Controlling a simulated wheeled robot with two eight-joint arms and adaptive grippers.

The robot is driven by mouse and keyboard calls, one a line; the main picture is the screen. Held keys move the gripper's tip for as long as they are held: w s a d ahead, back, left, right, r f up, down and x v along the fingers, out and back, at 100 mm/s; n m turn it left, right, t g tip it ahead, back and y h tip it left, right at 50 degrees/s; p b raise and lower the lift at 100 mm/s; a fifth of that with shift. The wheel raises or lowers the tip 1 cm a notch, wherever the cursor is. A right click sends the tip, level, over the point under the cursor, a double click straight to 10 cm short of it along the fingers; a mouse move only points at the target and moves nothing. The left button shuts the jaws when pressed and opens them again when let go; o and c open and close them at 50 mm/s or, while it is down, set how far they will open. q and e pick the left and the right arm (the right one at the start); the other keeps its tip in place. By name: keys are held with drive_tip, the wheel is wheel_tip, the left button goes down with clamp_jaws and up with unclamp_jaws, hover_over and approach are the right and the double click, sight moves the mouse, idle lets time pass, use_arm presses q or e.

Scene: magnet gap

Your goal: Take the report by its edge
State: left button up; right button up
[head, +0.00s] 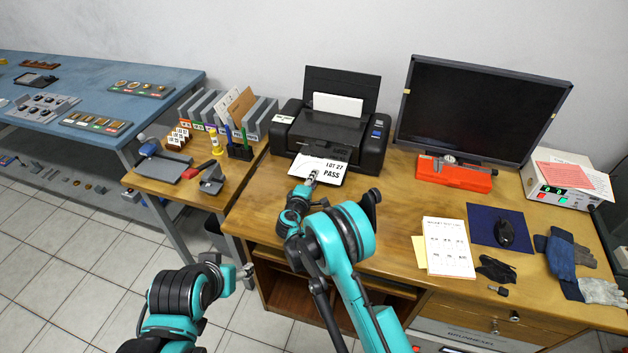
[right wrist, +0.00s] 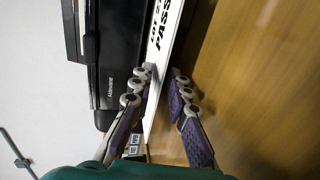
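The report (head: 331,170) is a white sheet marked "LOT 27 PASS", sticking out of the front of the black printer (head: 335,135). My right gripper (head: 311,178) is at the report's front edge. In the right wrist view the report (right wrist: 166,60) shows nearly edge-on and passes between the two fingers of my right gripper (right wrist: 162,82). The fingers are apart, with a visible gap between the sheet and the right-hand finger; the left-hand finger is close to the sheet, contact unclear. My left gripper (head: 246,274) is low, in front of the desk, small in view.
A red case with a caliper (head: 453,174) lies before the monitor (head: 482,108). A side table (head: 180,190) with pens and file holders stands left.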

drive_tip(key=shift+w, duration=0.1)
clamp_jaws()
wheel_tip(320, 180, up, 3)
drive_tip(key=shift+f+p, duration=0.2)
drive_tip(key=shift+p, duration=0.5)
